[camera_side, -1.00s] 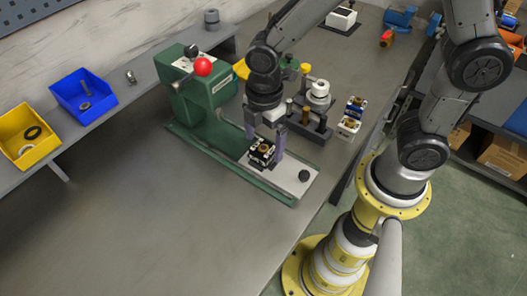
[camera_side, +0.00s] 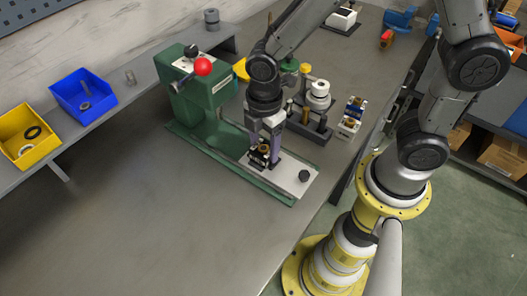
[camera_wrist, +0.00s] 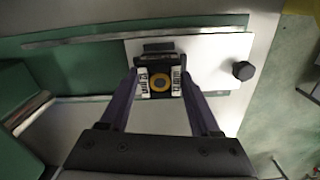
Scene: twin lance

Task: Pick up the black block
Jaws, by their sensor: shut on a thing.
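The black block (camera_wrist: 161,60) has a brass-coloured ring in its top and pale marked strips on both sides. In the side view the block (camera_side: 260,161) sits at the white plate on the green machine's base. My gripper (camera_side: 265,150) comes down from above with its fingers closed on the block's two sides. In the wrist view my gripper (camera_wrist: 161,82) has one purple-grey finger on each side of the block. I cannot tell whether the block touches the plate. The fingers partly hide it in the side view.
The green machine (camera_side: 198,92) with a red ball knob stands just behind on the left. A black knob (camera_side: 304,175) is on the white plate (camera_side: 285,181). A dark stand with posts (camera_side: 310,125) and small blocks (camera_side: 350,120) are to the right. The front left bench is clear.

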